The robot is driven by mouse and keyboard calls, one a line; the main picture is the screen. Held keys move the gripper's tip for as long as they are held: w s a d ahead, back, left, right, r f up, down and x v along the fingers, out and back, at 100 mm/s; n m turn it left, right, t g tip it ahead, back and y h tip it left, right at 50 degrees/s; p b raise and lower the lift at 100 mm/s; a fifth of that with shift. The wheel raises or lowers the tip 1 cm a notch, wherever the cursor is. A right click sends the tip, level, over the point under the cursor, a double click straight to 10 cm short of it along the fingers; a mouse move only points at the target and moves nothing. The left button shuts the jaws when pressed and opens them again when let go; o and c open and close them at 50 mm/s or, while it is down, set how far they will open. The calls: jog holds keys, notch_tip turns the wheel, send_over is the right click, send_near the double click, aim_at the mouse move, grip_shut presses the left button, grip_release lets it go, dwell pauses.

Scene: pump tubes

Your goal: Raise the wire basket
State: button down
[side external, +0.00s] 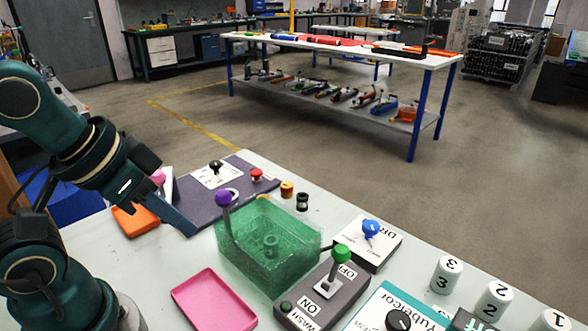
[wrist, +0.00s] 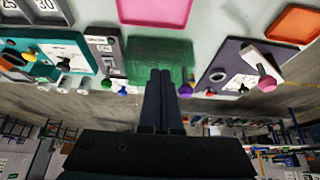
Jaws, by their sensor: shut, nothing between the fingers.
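A green see-through tank (side external: 285,225) stands in the middle of the white table. It also shows ahead of the fingers in the wrist view (wrist: 150,50). A purple ball knob (side external: 223,198) stands at the tank's left corner, and it shows just right of my fingertips in the wrist view (wrist: 185,90). A small round green piece (side external: 270,243) shows inside the tank; I cannot make out a wire basket clearly. My gripper (side external: 191,230) is shut and empty, left of the tank and apart from the knob in the side view. Its fingers also show in the wrist view (wrist: 160,73).
A pink tray (side external: 213,300) lies in front of the tank. The grey WASH switch box (side external: 320,295) with a green knob and the DRAIN box (side external: 365,243) stand to the right. A dark panel (side external: 230,185) and an orange tray (side external: 137,217) are behind and left.

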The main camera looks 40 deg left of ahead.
dwell(0.5)
notch_tip(320, 180, up, 5)
jog(key=n+g+h, duration=0.4)
jog(key=n, duration=1.5)
send_over(224, 218)
jog(key=s, duration=0.4)
jog(key=w+a+f+n+t+h, duration=0.1)
jog(key=a+f+n, duration=0.1)
jog(key=a+n, duration=0.35)
jog(key=shift+m, duration=0.55)
jog(key=x, duration=0.6)
jog(key=a+x, duration=0.1)
jog(key=x, duration=0.2)
jog(key=shift+d+f, duration=0.1)
jog(key=shift+f, duration=0.3)
